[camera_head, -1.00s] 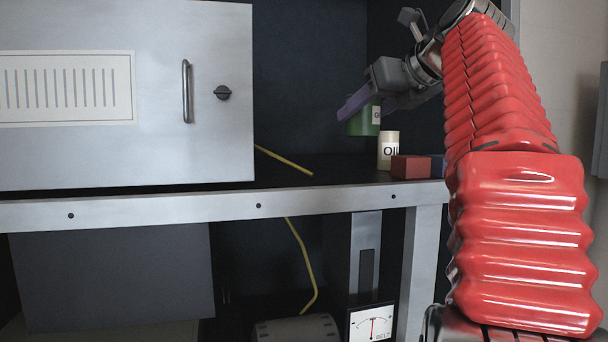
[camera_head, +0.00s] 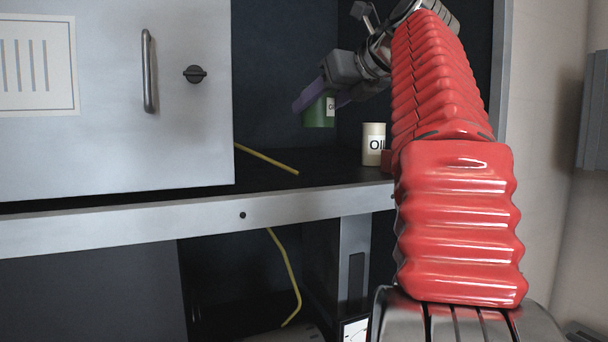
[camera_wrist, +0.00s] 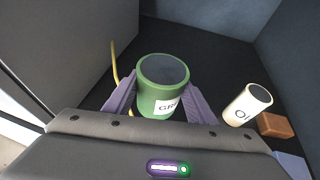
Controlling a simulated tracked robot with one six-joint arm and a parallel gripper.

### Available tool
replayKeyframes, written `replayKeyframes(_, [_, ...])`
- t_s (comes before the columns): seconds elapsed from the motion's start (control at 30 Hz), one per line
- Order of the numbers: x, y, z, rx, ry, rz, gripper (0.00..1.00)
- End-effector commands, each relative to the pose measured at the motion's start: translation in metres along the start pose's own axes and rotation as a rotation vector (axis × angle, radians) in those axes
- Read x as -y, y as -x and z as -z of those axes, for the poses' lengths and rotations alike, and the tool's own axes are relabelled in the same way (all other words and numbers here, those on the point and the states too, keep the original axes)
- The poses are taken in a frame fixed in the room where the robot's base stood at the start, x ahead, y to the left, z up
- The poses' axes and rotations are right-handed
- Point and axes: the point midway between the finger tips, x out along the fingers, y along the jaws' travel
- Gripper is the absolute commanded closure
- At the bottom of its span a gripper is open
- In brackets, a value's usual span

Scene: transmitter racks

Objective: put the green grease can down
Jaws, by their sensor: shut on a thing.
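The green grease can (camera_head: 318,112) is held up in my gripper (camera_head: 322,100), above the dark shelf (camera_head: 320,172) of the rack. In the wrist view the can (camera_wrist: 160,98) stands between the two purple fingers, which are shut on its sides. Its dark top and part of a white label show. In the head view one finger covers the can's upper part. The can is close to upright, and a gap shows between it and the shelf.
A cream oil can (camera_head: 373,146) stands on the shelf to the right. A red-brown block (camera_wrist: 276,126) and a blue block (camera_wrist: 291,163) lie near it. A yellow cable (camera_head: 268,158) lies to the left, beside the grey cabinet door (camera_head: 120,110). Shelf between cable and oil can looks clear.

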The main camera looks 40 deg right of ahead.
Motion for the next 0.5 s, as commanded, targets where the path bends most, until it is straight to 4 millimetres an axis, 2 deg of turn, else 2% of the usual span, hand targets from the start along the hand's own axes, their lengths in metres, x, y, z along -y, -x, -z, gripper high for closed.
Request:
replayKeyframes(0.2, [-0.004, -0.003, 0.002, 0.002, 0.004, -0.007, 0.91])
replayKeyframes(0.5, [-0.005, -0.012, 0.024, 0.001, 0.003, -0.008, 0.91])
